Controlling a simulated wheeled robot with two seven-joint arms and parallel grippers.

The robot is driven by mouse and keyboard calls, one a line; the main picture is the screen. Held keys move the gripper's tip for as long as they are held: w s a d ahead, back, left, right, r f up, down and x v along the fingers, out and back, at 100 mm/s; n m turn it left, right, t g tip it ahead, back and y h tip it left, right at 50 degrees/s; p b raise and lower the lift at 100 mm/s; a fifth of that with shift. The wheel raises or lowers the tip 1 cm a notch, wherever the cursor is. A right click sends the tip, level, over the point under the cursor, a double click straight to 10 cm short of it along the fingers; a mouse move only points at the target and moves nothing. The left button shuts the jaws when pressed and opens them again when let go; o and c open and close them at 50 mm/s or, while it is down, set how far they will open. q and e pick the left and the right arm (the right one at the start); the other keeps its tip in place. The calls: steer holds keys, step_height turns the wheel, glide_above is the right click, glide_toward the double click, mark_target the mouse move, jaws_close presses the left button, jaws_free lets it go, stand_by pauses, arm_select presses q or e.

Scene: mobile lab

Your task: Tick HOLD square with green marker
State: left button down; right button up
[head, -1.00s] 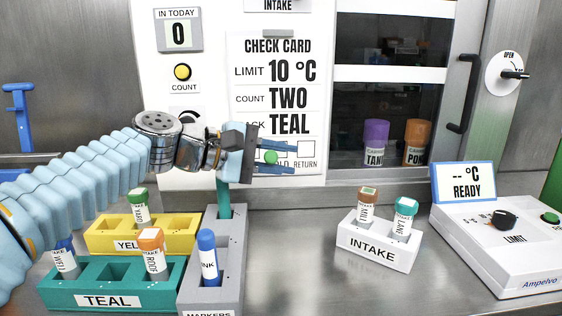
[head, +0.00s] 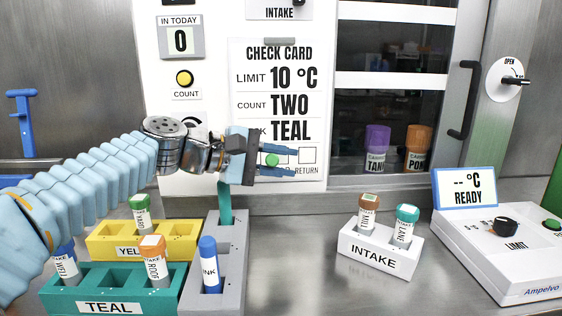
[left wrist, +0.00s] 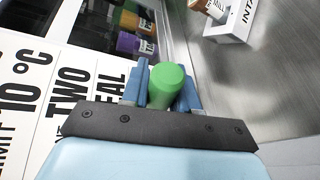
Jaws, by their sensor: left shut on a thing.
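My left gripper (head: 275,161) is shut on the green marker (head: 271,160), whose round green end shows between the fingers. In the left wrist view the green marker (left wrist: 165,84) stands between the two blue fingers (left wrist: 163,92). The gripper is in front of the lower part of the check card (head: 276,60). A square (head: 307,155) above the word RETURN is visible on the card. The HOLD square and its label are hidden behind the gripper and marker. I cannot tell whether the marker touches the card. My right gripper is not in view.
A grey marker rack (head: 232,245) holding a blue INK marker (head: 209,265) stands below my arm, beside the teal rack (head: 170,298) and yellow rack (head: 180,228). The white INTAKE rack (head: 372,257) holds two vials. Bare counter lies between them.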

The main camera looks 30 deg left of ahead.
arm_select(q)
steer(key=shift+w+a, duration=0.4)
steer(key=shift+w, duration=0.3)
stand_by(1.5)
steer(key=shift+s, duration=0.1)
steer(key=shift+s+d+b, duration=0.2)
steer(key=shift+s+d, duration=0.3)
steer(key=shift+s, duration=0.3)
steer(key=shift+s+d+b, duration=0.2)
steer(key=shift+s+d, duration=0.35)
steer(key=shift+s, duration=0.3)
steer(key=shift+s+d+b, duration=0.2)
steer(key=shift+s+d, duration=0.3)
steer(key=shift+s, duration=0.3)
